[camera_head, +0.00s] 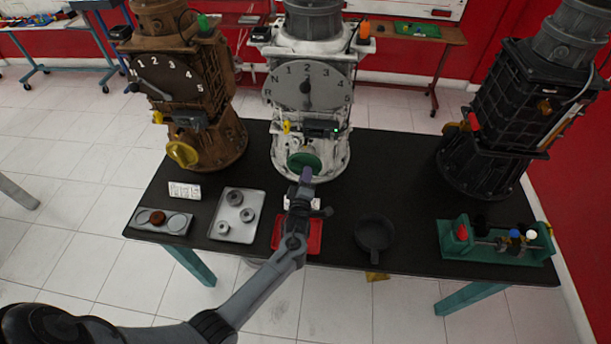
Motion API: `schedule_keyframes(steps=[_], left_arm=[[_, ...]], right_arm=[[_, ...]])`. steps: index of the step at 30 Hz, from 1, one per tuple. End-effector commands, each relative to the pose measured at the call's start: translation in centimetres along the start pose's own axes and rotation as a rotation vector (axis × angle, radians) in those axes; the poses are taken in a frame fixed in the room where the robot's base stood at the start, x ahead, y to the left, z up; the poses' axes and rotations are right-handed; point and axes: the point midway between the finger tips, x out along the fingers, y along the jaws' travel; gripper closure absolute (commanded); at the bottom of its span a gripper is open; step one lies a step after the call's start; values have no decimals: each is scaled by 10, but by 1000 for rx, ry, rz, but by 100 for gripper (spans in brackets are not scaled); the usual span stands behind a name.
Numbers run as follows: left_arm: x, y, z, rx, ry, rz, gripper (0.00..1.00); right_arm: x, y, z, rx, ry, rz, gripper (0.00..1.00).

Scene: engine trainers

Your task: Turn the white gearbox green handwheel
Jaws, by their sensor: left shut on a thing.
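The white gearbox (327,123) stands upright at the back middle of the black table, with a grey numbered dial (289,98) on its front. Its green handwheel (299,161) is low on the front, facing me. My left gripper (306,175) reaches up from the front and is at the lower edge of the green handwheel, shut on it. The fingers are small here and hide part of the wheel's lower rim. My right gripper does not show.
A brown gearbox (181,86) with a yellow handwheel (182,154) stands left, a black gearbox (496,118) right. A grey tray (226,229) with rings, a red tray (315,238), a dark pan (374,236) and a green fixture (478,247) line the table's front.

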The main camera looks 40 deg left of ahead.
Motion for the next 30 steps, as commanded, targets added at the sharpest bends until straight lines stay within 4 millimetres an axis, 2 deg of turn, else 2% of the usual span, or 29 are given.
schedule_keyframes(steps=[30], left_arm=[[0,-7,-5,934,0,-1,100]], right_arm=[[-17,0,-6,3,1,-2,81]])
